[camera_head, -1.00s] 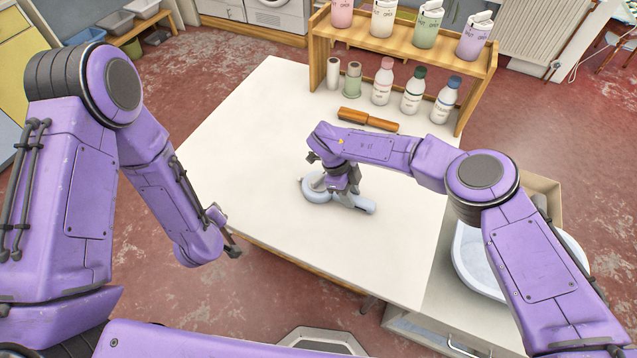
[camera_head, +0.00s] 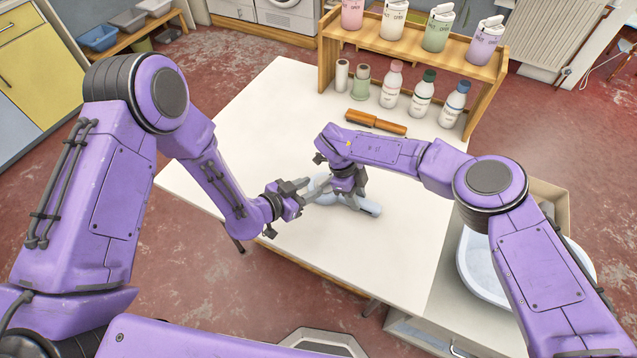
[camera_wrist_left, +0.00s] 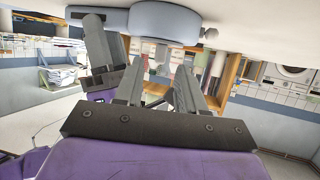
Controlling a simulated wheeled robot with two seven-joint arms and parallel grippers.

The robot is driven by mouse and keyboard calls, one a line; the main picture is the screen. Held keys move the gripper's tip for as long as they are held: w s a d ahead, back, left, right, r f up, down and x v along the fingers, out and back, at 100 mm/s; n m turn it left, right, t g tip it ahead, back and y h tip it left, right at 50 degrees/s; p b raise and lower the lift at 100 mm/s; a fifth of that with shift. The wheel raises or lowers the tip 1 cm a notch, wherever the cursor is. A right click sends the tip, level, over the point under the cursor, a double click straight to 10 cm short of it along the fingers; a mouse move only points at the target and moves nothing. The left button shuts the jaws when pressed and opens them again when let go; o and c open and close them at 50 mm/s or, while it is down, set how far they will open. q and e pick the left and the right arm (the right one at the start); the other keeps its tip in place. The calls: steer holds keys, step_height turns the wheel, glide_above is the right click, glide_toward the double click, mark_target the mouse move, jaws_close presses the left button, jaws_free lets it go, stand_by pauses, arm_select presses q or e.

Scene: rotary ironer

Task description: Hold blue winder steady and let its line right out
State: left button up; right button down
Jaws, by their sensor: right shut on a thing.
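The blue winder (camera_head: 366,207) lies flat on the white table (camera_head: 270,120); it is pale blue-grey, with a rounded body and a handle towards the right. My right gripper (camera_head: 347,191) is shut on the winder from above and hides part of it. My left gripper (camera_head: 311,190) is at the winder's left end with its fingers apart. In the left wrist view the winder (camera_wrist_left: 145,18) spans the top, beyond the spread left fingers (camera_wrist_left: 157,78). A small pale piece (camera_wrist_left: 162,52) shows between those fingers; I cannot tell if they touch it. No drawn-out line is visible.
An orange-brown wooden roller (camera_head: 376,122) lies behind the winder. Several bottles (camera_head: 422,98) stand under a wooden shelf (camera_head: 410,42) at the back. A white basin (camera_head: 480,262) is at the right. The table's left part is clear.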

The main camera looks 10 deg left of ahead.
mark_target(323, 184)
arm_select(q)
steer(key=x, duration=0.4)
steer(key=shift+w+d+f, duration=0.1)
steer(key=shift+w, duration=0.05)
jaws_close()
steer(key=shift+n+y, duration=0.3)
steer(key=n+t+y, duration=0.1)
steer(key=d+n+t+y, duration=0.1)
steer(key=n+y, duration=0.1)
steer(key=shift+s, duration=0.2)
steer(key=shift+d+n+t+y, duration=0.1)
steer(key=shift+n+t+y, duration=0.2)
steer(key=shift+n+y, duration=0.95)
steer(key=shift+s+y, duration=0.1)
steer(key=shift+y, duration=0.25)
